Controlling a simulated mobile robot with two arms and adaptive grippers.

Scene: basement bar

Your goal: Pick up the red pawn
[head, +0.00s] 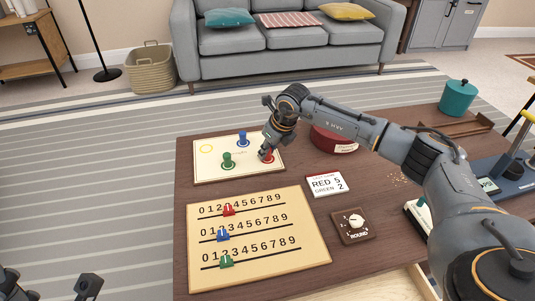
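The red pawn (268,157) stands near the right front corner of a cream game board (208,174) on the brown table. My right gripper (265,154) reaches down over that corner, with its fingertips at the red pawn and partly hiding it. I cannot tell whether the fingers touch the pawn or have shut on it. The blue pawn (242,139) and the green pawn (228,160) stand on the same board, to the left of the gripper. My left gripper (48,284) is at the bottom left corner, partly cut off, its two fingers apart and empty.
A score board (310,262) with red, blue and green markers lies in front. A red round box (334,140) stands close right of my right gripper. A teal pot (457,98) stands farther back.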

